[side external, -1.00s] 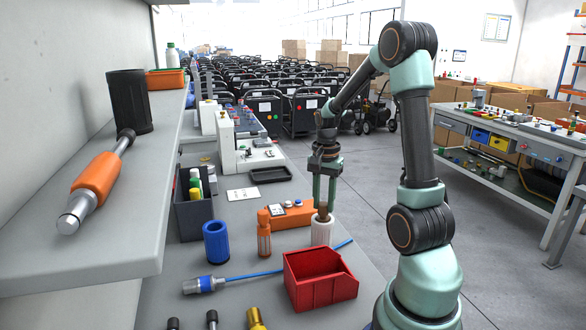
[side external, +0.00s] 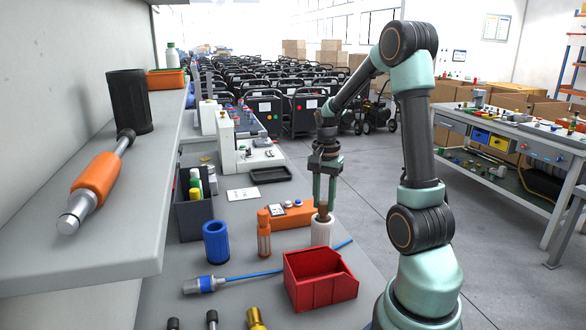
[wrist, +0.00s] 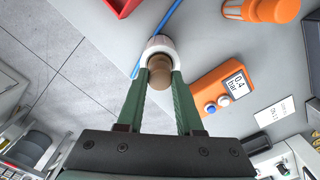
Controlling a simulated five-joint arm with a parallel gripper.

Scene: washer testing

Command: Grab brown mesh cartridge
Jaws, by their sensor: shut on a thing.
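The brown cartridge (side external: 322,208) stands upright with its lower part inside a white cylindrical holder (side external: 321,233) on the bench. Only its rounded brown top shows, so its mesh is hidden. My gripper (side external: 323,201) points straight down over the holder, with its two green fingers on either side of the brown top. In the wrist view the brown top (wrist: 159,70) sits between the fingertips of my gripper (wrist: 161,79), which are shut on it. The white holder's rim (wrist: 160,44) shows just beyond the fingertips.
An orange meter (side external: 290,213) stands close behind the holder, and an orange slotted cylinder (side external: 264,236) is to its left. A red bin (side external: 318,281) is in front, with a blue cable (side external: 255,275) running behind it. A blue cylinder (side external: 216,242) stands farther left.

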